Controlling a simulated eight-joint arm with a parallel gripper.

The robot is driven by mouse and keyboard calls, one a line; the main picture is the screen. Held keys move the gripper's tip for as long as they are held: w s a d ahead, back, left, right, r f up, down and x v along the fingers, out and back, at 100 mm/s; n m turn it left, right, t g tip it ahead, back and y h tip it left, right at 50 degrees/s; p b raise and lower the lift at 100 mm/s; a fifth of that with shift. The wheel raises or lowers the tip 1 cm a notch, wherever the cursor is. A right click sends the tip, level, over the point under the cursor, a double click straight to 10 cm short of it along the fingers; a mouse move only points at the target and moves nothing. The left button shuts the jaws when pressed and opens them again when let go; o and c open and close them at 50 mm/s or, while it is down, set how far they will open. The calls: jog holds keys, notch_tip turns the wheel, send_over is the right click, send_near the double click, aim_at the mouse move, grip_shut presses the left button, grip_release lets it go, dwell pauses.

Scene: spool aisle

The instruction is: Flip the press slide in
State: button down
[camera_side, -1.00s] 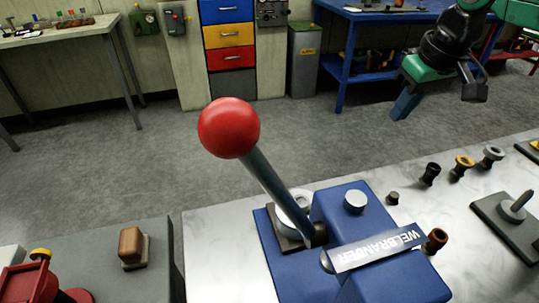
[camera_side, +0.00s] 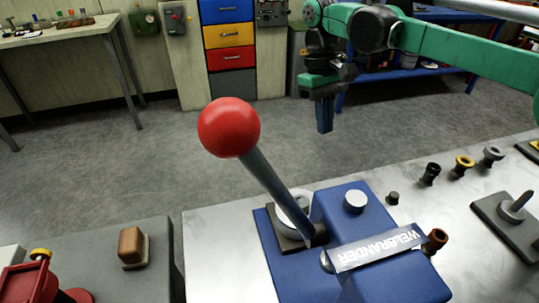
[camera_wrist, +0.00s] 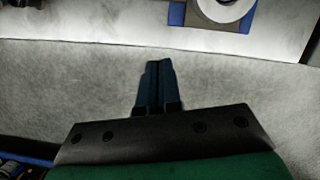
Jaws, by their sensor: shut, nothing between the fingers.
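The blue press (camera_side: 350,288) stands on the pale bench in the side view. Its lever (camera_side: 275,182) leans up and left, ending in a red ball (camera_side: 229,127). I cannot tell which part is the slide. My gripper (camera_side: 324,128) is shut and empty, pointing down, right of the red ball in the picture and apart from the press. In the wrist view my gripper's fingers (camera_wrist: 156,70) are together; a white ring on blue (camera_wrist: 223,8) shows at the top edge.
Several small knobs and rings, such as a yellow-topped one (camera_side: 463,165), stand on the bench (camera_side: 228,235) right of the press. A dark plate with a pin (camera_side: 515,213) sits at the far right. A brown block (camera_side: 131,246) is on the grey table at left.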

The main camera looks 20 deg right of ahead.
jog(key=x, duration=1)
jog(key=shift+f, duration=0.2)
jog(key=shift+s+d+r, duration=0.1)
jog(key=shift+s+d, duration=0.05)
jog(key=shift+s, duration=0.45)
jog(key=shift+s+d+r, duration=0.1)
jog(key=shift+s+d, duration=0.05)
jog(key=shift+s, duration=0.45)
jog(key=shift+s+d, duration=0.2)
jog(key=shift+s, duration=0.55)
jog(key=s, duration=1.1)
jog(key=shift+s, duration=0.3)
